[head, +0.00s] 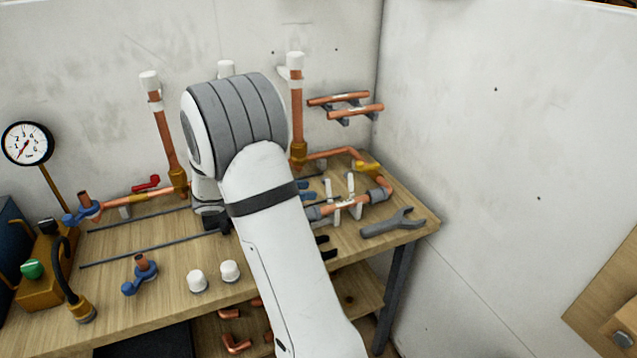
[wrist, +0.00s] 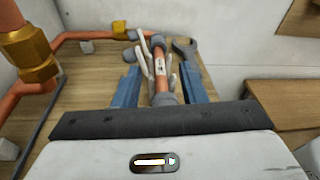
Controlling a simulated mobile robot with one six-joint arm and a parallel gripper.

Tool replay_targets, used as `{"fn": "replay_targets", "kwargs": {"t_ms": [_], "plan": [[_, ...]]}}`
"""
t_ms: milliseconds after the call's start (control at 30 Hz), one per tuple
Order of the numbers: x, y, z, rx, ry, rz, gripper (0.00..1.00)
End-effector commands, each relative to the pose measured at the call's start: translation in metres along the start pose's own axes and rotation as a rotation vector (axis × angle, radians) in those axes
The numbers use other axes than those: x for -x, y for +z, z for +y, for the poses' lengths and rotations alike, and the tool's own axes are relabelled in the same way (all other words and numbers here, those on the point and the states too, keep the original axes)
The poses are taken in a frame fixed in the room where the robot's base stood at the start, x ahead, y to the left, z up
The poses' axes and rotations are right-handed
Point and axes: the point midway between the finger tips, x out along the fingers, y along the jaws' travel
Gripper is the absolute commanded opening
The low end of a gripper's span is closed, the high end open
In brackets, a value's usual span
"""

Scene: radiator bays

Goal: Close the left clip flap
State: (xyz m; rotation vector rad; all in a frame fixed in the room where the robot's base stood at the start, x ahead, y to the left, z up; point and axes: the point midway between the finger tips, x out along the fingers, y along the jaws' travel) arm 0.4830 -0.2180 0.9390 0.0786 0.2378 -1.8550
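Two white clip flaps stand upright beside the short copper pipe with grey end fittings (head: 342,206). In the head view, the left flap (head: 327,189) is nearer my arm and the other flap (head: 350,184) is just right of it. In the wrist view, white clip parts (wrist: 144,52) rise along the left side of the copper pipe (wrist: 162,83); which flap is which is hard to tell there. My gripper (wrist: 160,67) is open, its blue fingers on either side of the pipe, with nothing visibly held. My arm hides most of the gripper in the head view.
A grey wrench (head: 393,223) lies right of the pipe near the bench's right edge. An upright copper pipe with a brass fitting (head: 297,120) stands behind. Two white caps (head: 197,281) sit at the front. The walls close off the back and right.

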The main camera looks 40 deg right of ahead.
Motion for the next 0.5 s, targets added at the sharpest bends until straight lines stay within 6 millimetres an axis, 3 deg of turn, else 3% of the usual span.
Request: {"fn": "replay_targets", "kwargs": {"t_ms": [100, 200, 367, 500], "plan": [[-0.004, -0.010, 0.025, 0.090, 0.020, -0.113, 0.38], [-0.005, -0.012, 0.036, 0.128, 0.029, -0.165, 0.38], [-0.015, -0.010, 0.041, 0.146, 0.032, -0.190, 0.38], [-0.036, -0.005, 0.041, 0.144, 0.030, -0.189, 0.38]]}}
